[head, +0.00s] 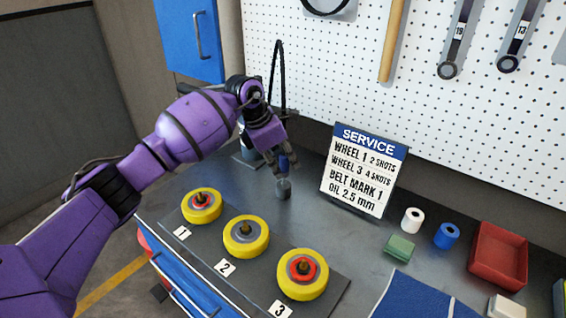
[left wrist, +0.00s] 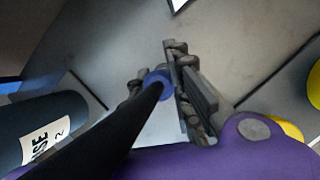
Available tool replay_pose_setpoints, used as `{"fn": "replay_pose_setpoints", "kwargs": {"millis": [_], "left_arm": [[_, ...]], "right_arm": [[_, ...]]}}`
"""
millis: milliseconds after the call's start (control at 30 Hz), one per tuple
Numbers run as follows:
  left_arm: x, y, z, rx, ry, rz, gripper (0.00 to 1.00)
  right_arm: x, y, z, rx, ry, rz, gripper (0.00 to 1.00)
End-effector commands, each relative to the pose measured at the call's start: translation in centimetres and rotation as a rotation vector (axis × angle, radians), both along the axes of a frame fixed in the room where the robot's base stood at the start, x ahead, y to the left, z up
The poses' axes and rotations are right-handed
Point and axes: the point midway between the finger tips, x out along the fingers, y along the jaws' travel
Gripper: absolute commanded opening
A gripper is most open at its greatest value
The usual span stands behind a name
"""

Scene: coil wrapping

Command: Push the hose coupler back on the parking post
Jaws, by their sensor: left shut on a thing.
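My left gripper (head: 281,170) is at the back of the bench, pointing down and shut on the hose coupler (head: 284,161). The coupler is mostly hidden by the fingers; a blue part of it shows. In the left wrist view the blue collar of the coupler (left wrist: 158,81) sits between the fingers (left wrist: 165,88), with the black hose (left wrist: 110,125) running to the lower left. A short grey post (head: 283,188) stands on the bench directly below the fingertips. I cannot tell whether the coupler touches it. My right gripper is not in view.
A labelled dark canister (left wrist: 45,132) stands beside the gripper. The black hose arches up behind it (head: 279,62). Yellow wheels (head: 246,236) stand in front on a numbered mat. A service sign (head: 362,172), rolls (head: 412,220) and a red tray (head: 499,254) are to the right.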

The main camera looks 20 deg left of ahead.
Motion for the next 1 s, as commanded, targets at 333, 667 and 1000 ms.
{"fn": "replay_pose_setpoints", "kwargs": {"millis": [333, 667, 1000], "left_arm": [[0.0, 0.0, 0.0, 0.0, 0.0, 0.0, 0.0], [0.0, 0.0, -0.6, -0.001, 0.001, 0.0, 0.0], [0.0, 0.0, -1.5, 0.0, 0.0, 0.0, 0.0]], "right_arm": [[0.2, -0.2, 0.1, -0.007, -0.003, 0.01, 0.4], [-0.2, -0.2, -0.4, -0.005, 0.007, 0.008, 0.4], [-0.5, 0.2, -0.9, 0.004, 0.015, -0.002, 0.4]]}}
